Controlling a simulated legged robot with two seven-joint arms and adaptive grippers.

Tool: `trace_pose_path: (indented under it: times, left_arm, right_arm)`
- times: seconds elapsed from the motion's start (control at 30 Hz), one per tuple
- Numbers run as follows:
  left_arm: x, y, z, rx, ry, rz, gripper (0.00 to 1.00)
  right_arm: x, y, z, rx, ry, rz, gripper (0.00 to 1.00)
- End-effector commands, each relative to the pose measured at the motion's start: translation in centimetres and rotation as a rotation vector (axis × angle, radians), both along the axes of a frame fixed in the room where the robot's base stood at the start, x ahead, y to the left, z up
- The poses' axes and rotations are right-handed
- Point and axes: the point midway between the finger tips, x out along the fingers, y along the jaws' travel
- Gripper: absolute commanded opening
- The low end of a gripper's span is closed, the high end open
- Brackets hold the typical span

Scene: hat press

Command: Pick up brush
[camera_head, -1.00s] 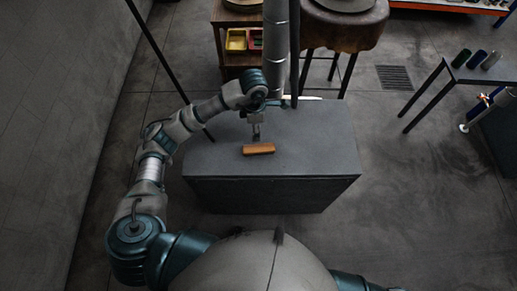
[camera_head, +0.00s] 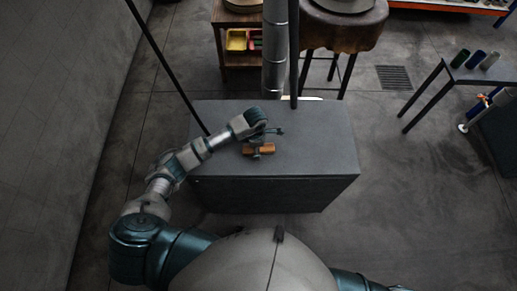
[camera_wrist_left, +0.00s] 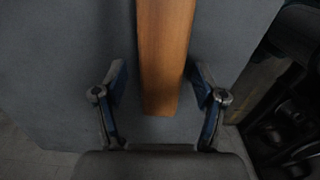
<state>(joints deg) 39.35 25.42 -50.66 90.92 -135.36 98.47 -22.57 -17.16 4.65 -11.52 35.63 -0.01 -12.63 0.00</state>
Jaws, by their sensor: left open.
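The brush (camera_head: 268,149) is an orange-brown wooden block lying on the grey box-like table, near the middle of its top. In the left wrist view the brush (camera_wrist_left: 164,50) runs lengthwise from the top edge down between the fingers. My left gripper (camera_head: 257,151) is low over the brush and hides part of it. In the left wrist view my left gripper (camera_wrist_left: 160,90) is open, with one finger on each side of the brush. A gap shows on the left; the right finger is close to the wood, and I cannot tell if it touches. My right gripper is not in view.
The table top (camera_head: 320,140) is otherwise clear around the brush. A vertical pipe (camera_head: 275,50) and dark poles stand behind and beside the table. A shelf with a yellow tray (camera_head: 236,40) and a brown stool (camera_head: 345,32) stand behind. A small side table (camera_head: 482,72) is at right.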

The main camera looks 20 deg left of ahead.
Motion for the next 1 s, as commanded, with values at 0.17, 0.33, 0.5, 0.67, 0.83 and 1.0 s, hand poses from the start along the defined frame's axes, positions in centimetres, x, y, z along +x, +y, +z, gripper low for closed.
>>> trace_pose_path:
  times: [0.17,0.33,0.5,0.67,0.83,1.0]
  left_arm:
    - [-0.01,0.00,-0.79,0.000,0.000,0.000,0.71]
    - [-0.01,0.00,-0.77,0.000,0.000,-0.001,0.63]
    - [-0.02,-0.01,-0.76,0.000,0.000,0.000,0.21]
    - [-0.01,0.00,-0.74,0.000,0.000,0.000,0.04]
    - [0.00,0.00,-0.70,0.000,0.000,0.000,0.04]
    - [0.05,0.02,0.02,-0.001,-0.001,-0.001,0.04]
  right_arm:
    - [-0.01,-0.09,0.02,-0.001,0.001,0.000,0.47]
    - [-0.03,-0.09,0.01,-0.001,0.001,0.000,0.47]
    - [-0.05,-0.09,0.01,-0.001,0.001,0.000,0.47]
    - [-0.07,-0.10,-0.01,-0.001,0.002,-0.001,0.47]
    - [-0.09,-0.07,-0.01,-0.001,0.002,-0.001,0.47]
    - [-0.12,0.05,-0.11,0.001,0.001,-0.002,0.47]
